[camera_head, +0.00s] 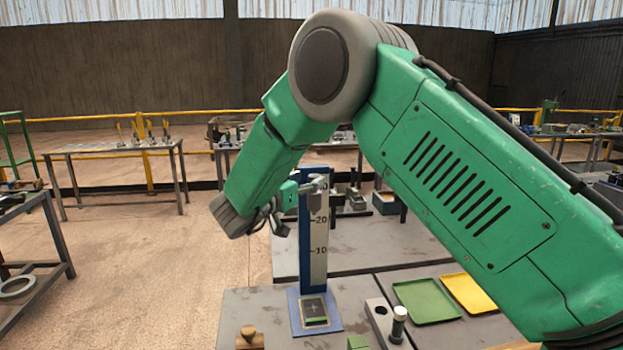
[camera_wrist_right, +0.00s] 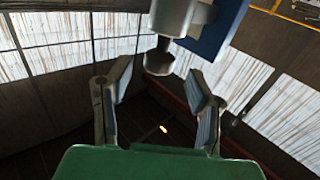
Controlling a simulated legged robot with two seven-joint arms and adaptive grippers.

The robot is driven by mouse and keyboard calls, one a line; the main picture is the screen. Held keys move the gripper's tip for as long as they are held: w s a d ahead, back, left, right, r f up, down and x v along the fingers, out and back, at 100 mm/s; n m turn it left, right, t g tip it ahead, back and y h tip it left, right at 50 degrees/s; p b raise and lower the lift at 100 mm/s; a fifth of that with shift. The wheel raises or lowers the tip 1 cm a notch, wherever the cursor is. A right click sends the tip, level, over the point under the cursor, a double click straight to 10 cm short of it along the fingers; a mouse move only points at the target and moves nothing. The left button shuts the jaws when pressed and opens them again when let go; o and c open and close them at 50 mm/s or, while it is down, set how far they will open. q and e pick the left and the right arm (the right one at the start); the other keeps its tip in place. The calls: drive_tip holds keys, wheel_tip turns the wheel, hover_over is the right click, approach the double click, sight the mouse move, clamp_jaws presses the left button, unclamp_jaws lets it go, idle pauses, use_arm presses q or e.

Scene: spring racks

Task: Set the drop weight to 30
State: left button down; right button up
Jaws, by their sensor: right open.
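The drop tester is a blue upright post (camera_head: 305,245) with a pale scale (camera_head: 319,235) reading 10 and 20; the mark above is mostly covered. The grey drop weight (camera_head: 314,186) is near the top of the post, in front of the scale. In the wrist view the weight (camera_wrist_right: 159,58) hangs from a grey holder beside the blue post, just beyond the fingertips. My right gripper (camera_head: 284,205) is open and empty, just left of the weight. Its two fingers (camera_wrist_right: 160,80) are spread on either side of the weight's line, apart from it. My left gripper is not in view.
The post's base plate (camera_head: 316,312) stands on a grey table. A green tray (camera_head: 427,301), a yellow tray (camera_head: 473,293) and a grey block with a peg (camera_head: 398,322) lie to its right. A wooden piece (camera_head: 249,340) is at the front left. My right arm covers much of the right side.

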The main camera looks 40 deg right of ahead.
drive_tip(key=v, duration=0.9)
drive_tip(key=shift+w, duration=0.1)
